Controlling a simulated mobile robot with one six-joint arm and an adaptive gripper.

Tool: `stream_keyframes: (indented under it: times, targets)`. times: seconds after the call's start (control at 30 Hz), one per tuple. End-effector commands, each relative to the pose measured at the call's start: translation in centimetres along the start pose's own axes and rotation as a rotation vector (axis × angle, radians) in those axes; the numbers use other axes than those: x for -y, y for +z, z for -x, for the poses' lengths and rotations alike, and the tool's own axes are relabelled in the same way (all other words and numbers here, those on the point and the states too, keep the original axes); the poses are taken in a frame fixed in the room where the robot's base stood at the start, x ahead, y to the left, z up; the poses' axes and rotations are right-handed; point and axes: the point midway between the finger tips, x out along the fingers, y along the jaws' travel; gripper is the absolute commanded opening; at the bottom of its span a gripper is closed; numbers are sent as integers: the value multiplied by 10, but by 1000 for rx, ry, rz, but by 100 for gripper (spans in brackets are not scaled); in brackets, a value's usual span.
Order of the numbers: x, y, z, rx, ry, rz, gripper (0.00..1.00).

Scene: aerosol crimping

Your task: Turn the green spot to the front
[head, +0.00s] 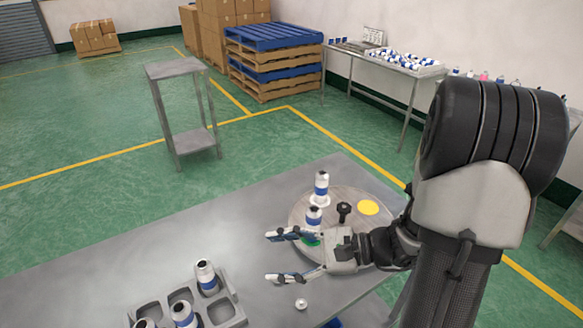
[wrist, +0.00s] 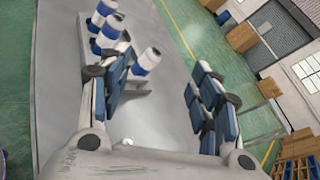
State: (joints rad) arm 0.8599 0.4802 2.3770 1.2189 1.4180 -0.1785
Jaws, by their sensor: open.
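The round turntable (head: 337,193) lies on the grey table, with a black knob (head: 344,209) at its middle. A second can (head: 321,186) stands upright at the far-left rim. A yellow spot (head: 368,208) is bare on the right. My gripper (head: 276,257) is open and empty, pointing left over the turntable's front-left edge. In the wrist view its fingers (wrist: 160,98) are spread apart, and the turntable is not in sight.
A grey tray (head: 222,314) with several cans stands at the front left; it also shows in the wrist view (wrist: 134,85). A small white part (head: 300,304) lies on the table (head: 75,290) near my gripper. The table's left middle is clear.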

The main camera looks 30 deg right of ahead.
Motion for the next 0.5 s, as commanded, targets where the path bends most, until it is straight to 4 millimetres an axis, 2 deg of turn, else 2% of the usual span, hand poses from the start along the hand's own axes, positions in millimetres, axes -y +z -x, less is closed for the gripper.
stream_keyframes:
  times: [0.03,0.1,0.2,0.3,0.4,0.5]
  targets:
    - [16,-20,17,15,-136,-93,58]
    - [36,-51,44,28,-330,-194,58]
    - [51,-98,88,29,-596,-319,58]
    - [50,-141,131,14,-825,-415,58]
    - [40,-173,164,-8,-994,-482,58]
    - [30,-193,185,-27,-1099,-520,58]
